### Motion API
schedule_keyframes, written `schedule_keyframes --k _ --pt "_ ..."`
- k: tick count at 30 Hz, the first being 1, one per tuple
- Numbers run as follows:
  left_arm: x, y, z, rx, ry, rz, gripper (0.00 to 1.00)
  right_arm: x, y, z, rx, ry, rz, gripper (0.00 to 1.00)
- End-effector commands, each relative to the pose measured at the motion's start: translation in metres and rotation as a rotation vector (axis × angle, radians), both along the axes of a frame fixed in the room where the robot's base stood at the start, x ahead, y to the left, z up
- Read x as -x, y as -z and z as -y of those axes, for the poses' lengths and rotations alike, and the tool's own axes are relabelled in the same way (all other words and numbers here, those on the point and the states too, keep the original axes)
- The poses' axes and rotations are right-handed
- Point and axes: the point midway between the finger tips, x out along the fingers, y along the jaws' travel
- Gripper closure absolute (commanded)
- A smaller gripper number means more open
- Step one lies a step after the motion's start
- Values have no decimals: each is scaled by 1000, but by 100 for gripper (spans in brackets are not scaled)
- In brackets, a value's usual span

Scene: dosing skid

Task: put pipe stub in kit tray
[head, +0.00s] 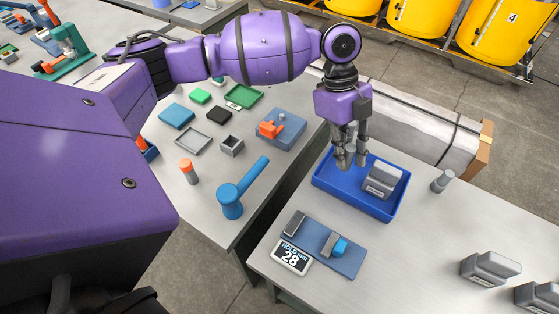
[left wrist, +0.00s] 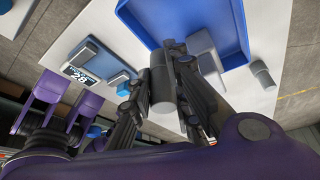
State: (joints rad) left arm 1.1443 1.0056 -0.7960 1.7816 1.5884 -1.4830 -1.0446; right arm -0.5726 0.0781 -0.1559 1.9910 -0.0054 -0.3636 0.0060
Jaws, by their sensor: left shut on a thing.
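The pipe stub (left wrist: 163,92), a grey cylinder, is between the fingers of my left gripper (left wrist: 160,85) in the left wrist view. In the head view my left gripper (head: 349,158) points down over the back left part of the kit tray (head: 330,187), a blue shallow tray. The gripper is shut on the stub, which the fingers mostly hide there. Whether the stub touches the tray floor cannot be told. A grey labelled block (head: 383,184) sits in the tray, right of the fingers.
A second grey cylinder (head: 442,181) stands right of the tray. A gauge fixture (head: 325,247) with a display reading 28 lies in front. More grey blocks (head: 490,267) stand at right. The left table holds a blue T-shaped part (head: 240,190) and small trays. A long wrapped box (head: 420,122) lies behind.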

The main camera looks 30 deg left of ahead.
Motion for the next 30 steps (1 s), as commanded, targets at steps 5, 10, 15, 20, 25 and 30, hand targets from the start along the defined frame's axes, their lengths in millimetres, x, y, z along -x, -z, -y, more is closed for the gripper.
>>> schedule_keyframes --k 5,10,15,20,25,30 --pt "-26 34 -5 -1 -1 -1 100 5 6 0 2 -1 -13 100" --pt "-39 48 -7 1 2 2 100 6 8 0 1 -2 -15 100" --pt "-46 58 -9 0 2 2 100 5 7 0 1 -3 -12 100" --pt "-45 82 -9 0 3 0 100 3 5 0 1 -3 -8 100" --pt "-45 86 -10 0 3 4 100 2 5 0 1 -3 -7 100" --pt "-45 88 -9 0 2 2 100 1 6 -1 1 -3 -6 100"
